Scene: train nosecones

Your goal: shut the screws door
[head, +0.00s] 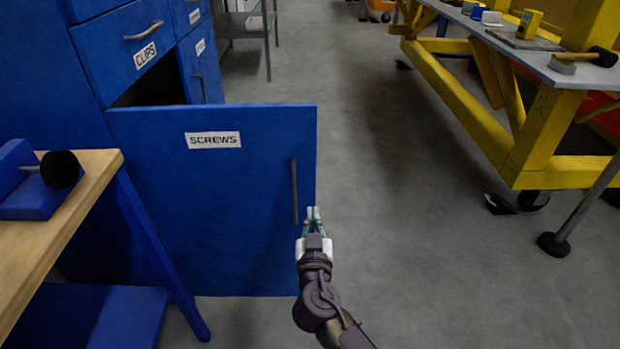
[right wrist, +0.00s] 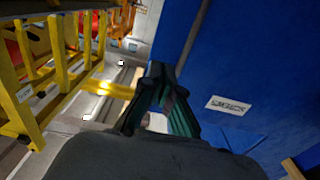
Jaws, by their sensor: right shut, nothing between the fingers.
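The screws door (head: 230,215) is a blue panel with a white SCREWS label (head: 212,140). It stands swung open from the blue cabinet (head: 60,60), with a dark opening (head: 152,88) behind its top edge. Its vertical metal handle (head: 294,190) is near the door's right edge. My right gripper (head: 312,212) is shut and empty, at the door's right edge just below the handle. I cannot tell whether it touches the door. In the right wrist view its fingers (right wrist: 172,98) overlap the edge of the blue door (right wrist: 225,60). My left gripper is not in view.
A wooden-topped workbench (head: 60,215) with blue legs stands at the left, close to the door. A yellow wheeled table (head: 540,130) with tools stands at the right. A grey pole with a round foot (head: 553,245) is beside it. The grey floor (head: 410,240) between is clear.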

